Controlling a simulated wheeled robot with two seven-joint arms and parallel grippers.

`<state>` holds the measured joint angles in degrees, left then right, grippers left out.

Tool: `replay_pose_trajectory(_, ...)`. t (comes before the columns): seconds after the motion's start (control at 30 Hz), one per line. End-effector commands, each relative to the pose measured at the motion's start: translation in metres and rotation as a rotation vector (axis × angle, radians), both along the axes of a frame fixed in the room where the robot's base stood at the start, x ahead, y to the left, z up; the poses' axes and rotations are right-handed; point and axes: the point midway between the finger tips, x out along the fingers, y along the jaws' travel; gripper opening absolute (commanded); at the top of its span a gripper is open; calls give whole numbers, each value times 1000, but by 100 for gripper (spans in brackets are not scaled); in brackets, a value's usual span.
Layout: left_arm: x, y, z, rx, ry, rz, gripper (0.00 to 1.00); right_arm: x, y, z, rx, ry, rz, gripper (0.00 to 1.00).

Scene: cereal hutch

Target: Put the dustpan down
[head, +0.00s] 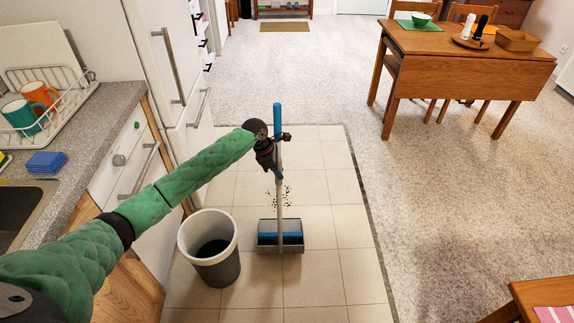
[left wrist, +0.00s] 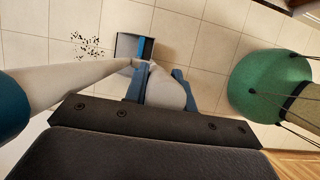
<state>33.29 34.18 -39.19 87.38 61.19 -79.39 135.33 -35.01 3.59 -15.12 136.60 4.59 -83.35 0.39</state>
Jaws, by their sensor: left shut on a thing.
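The dustpan (head: 266,243) is a grey pan with a blue strip, at the foot of a long pale shaft with a blue top grip (head: 277,118). It is upright over the tiles in the head view; I cannot tell whether the pan touches the floor. My left gripper (head: 277,172) is shut on the shaft, below the blue grip. In the left wrist view the pan (left wrist: 125,46) shows beyond the blue fingers (left wrist: 160,88), with the pale shaft (left wrist: 70,85) running to it. My right gripper is not in view.
Dark crumbs (head: 285,195) lie on the tiles behind the pan. A grey bin (head: 222,266) stands left of the pan. The counter (head: 75,180) is at left, with a dish rack (head: 68,100). A wooden table (head: 455,75) is at back right. Tiles right of the pan are clear.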

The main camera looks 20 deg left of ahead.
Motion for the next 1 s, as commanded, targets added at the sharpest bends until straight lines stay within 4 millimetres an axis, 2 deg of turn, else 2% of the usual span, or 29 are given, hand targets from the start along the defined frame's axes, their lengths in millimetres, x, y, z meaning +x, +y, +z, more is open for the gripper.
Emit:
replay_pose_trajectory(0.23, 0, 3, -6, -2, -4, 0, 0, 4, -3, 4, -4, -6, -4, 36)
replay_pose_trajectory(0.57, 0, 3, -38, -2, -5, 1, 0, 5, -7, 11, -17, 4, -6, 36)
replay_pose_trajectory(0.93, 0, 2, -40, -2, -4, -1, 0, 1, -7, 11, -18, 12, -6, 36)
replay_pose_trajectory(0.97, -1, 3, -43, -1, -2, -1, 31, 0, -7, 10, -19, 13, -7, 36)
replay_pose_trajectory(1.0, -1, 3, -43, -1, -2, -1, 39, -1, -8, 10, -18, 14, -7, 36)
